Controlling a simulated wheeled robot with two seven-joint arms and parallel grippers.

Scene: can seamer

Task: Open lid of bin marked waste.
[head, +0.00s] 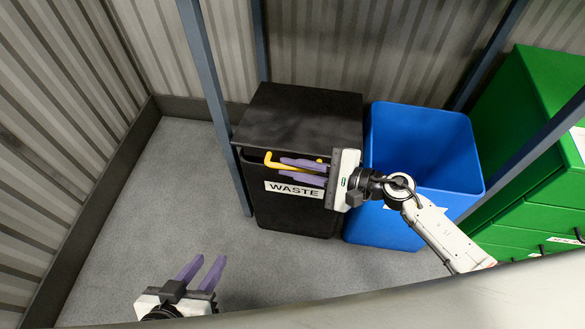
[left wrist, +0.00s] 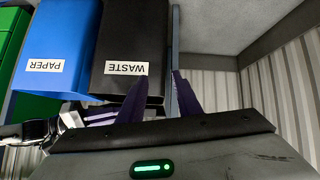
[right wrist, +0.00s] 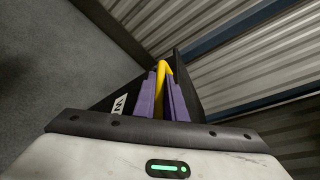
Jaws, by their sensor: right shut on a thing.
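The black waste bin (head: 290,222) stands left of centre in the head view, with a white WASTE label (head: 294,190) on its front. Its black lid (head: 300,115) lies over the top and looks closed. A yellow handle (head: 275,161) runs along the lid's front edge. My right gripper (head: 303,170) reaches in from the right and is shut on the yellow handle, which also shows between its purple fingers in the right wrist view (right wrist: 162,80). My left gripper (head: 203,272) is open and empty, low at the left, well apart from the bin. The left wrist view also shows the bin (left wrist: 125,45).
An open blue bin (head: 420,140), labelled PAPER in the left wrist view, stands right beside the waste bin. Green cabinets (head: 540,110) with drawers stand at the far right. Blue posts (head: 210,90) rise close to the bins. The floor (head: 170,190) at left is clear.

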